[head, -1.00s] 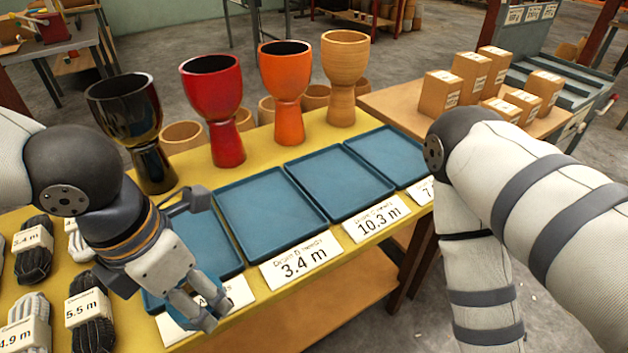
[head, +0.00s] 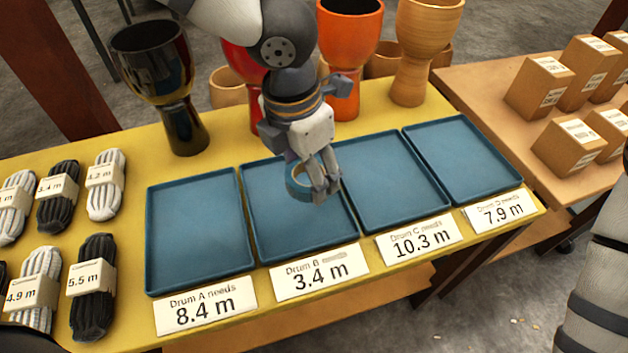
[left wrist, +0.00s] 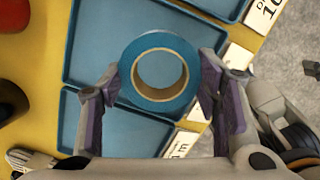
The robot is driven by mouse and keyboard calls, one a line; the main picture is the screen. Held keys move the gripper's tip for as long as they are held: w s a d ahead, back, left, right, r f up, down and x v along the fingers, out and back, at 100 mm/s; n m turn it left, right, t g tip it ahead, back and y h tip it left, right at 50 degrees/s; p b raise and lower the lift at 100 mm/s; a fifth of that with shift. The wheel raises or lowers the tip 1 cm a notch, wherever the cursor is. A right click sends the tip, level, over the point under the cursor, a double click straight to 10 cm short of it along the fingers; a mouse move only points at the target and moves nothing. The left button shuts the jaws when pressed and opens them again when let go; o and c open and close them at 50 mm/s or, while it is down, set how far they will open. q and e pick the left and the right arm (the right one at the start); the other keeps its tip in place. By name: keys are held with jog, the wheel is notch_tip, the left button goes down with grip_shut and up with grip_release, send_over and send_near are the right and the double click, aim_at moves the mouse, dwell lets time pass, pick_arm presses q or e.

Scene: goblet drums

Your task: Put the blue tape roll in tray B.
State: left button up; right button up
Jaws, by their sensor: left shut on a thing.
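The blue tape roll (head: 297,184) is a short ring with a tan cardboard core. My left gripper (head: 322,186) is shut on it and holds it above tray B (head: 305,232), apart from the tray floor as far as I can tell. In the left wrist view the roll (left wrist: 160,42) sits between the two fingers, its hole facing the camera. Tray B (left wrist: 92,45) lies behind it there. Tray B is a shallow blue tray with the card "Drum B needs 3.4 m" (head: 320,274) in front; the part I see is empty. My right gripper is out of view.
Empty tray A (head: 197,230) is left of tray B; tray C (head: 390,185) and tray D (head: 462,160) are right. Goblet drums, including a black one (head: 165,85), stand behind. Rope bundles (head: 92,290) lie at the left. Boxes (head: 540,88) stand on another table.

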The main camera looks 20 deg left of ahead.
pick_arm(q)
jog(key=w+f, duration=0.2)
jog(key=f, duration=0.2)
jog(key=shift+w+f+b, duration=0.25)
jog(key=shift+w+b, duration=0.1)
jog(key=shift+w, duration=0.05)
jog(key=shift+w+f, duration=0.2)
jog(key=shift+f, duration=0.65)
jog(key=shift+w+f, duration=0.15)
jog(key=shift+f, duration=0.65)
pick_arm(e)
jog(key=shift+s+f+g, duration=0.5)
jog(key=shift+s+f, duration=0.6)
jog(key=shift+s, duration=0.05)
pick_arm(q)
jog(key=shift+a, duration=0.1)
jog(key=shift+f, duration=0.2)
jog(key=o, duration=1.1)
jog(key=shift+o, duration=0.2)
jog(key=shift+r, duration=0.15)
